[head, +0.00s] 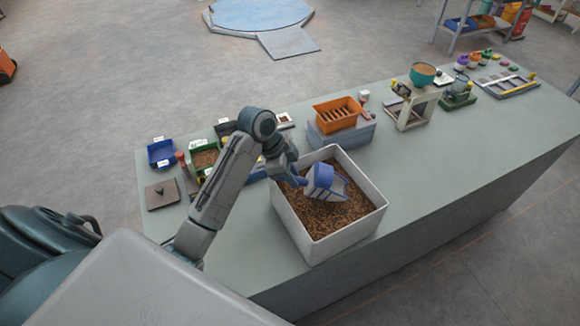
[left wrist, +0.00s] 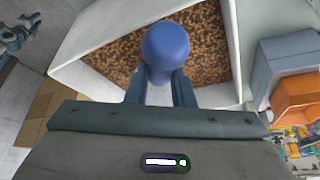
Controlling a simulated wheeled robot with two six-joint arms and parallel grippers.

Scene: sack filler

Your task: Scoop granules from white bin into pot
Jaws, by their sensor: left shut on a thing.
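The white bin (head: 378,207) stands on the bench, holding brown granules (head: 318,220). My left gripper (head: 298,181) is shut on the blue handle of a scoop (head: 325,182). The scoop is tilted inside the bin's outline, at or just above the granules; I cannot tell whether its edge is in them. In the left wrist view the rounded blue handle end (left wrist: 166,52) sits between the fingers (left wrist: 160,88), with granules (left wrist: 205,50) behind it. A teal pot (head: 422,75) sits on a pale stand further right, with brownish content showing at its top. My right gripper is not in view.
An orange slotted tray (head: 338,114) on a grey-blue block stands just behind the bin. Blue (head: 161,153) and green (head: 206,159) small bins and a dark lidded plate (head: 162,194) lie left. Jars and a tray stand at the far right. The bench right of the bin is clear.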

